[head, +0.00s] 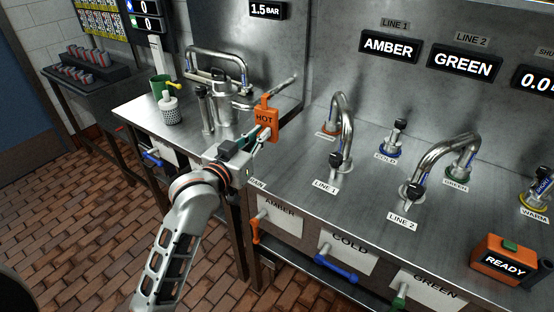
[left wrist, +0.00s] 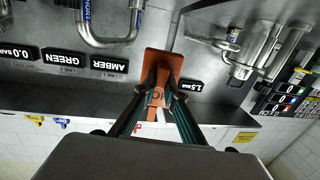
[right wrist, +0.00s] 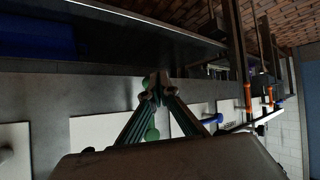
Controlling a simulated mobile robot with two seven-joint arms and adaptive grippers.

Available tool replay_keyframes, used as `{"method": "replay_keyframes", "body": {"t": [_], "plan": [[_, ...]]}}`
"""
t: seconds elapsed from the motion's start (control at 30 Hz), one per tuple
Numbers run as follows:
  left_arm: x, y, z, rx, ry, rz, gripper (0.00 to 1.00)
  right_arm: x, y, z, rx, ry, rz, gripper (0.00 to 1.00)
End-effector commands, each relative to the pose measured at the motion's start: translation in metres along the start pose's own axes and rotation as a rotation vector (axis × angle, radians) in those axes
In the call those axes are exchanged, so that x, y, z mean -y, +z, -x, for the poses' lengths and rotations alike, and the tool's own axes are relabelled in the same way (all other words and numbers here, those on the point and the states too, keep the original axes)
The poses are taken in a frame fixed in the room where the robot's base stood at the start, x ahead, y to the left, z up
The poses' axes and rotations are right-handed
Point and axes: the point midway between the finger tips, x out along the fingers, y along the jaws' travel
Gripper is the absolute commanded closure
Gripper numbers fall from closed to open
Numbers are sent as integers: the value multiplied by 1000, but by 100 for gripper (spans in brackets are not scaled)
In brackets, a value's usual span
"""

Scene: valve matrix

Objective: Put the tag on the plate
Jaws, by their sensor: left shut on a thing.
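An orange tag (head: 265,118) marked HOT is in my left gripper (head: 260,136), held upright above the counter. In the left wrist view the tag (left wrist: 163,64) sits between the two fingertips (left wrist: 157,92). My right gripper shows only in the right wrist view (right wrist: 157,92); its fingertips meet with nothing visible between them. White plates marked AMBER (head: 281,214), COLD (head: 346,252) and GREEN (head: 424,291) are on the bench front. I cannot tell which plate the task names.
Bent metal pipes (head: 343,120) and valves stand on the steel counter (head: 300,165) to the right of the tag. An orange READY box (head: 505,260) is at the right front.

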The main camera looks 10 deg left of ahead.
Motion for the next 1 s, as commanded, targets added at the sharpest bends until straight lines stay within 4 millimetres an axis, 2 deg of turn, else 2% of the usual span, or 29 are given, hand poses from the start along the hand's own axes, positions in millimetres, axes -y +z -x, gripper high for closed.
{"method": "replay_keyframes", "body": {"t": [0.03, 0.2, 0.33, 0.47, 0.57, 1.0], "plan": [[1, -19, -15, -6, 20, -5, 100, 0, 0, 1, 1, 0, 0, 100], [0, -60, -50, 9, 83, -7, 100, 0, 0, 2, 3, 0, 0, 100], [-1, -81, -63, 17, 114, -7, 100, 0, -1, 2, 3, 0, 0, 100], [-1, -88, -69, 22, 128, -7, 100, 0, 0, 2, 3, 0, 0, 100], [-2, -75, -71, 26, 132, -4, 100, 0, 3, 0, 4, -1, 0, 100], [-1, 30, -74, 28, 130, -2, 100, 6, 32, -12, 22, -6, -3, 100]]}}
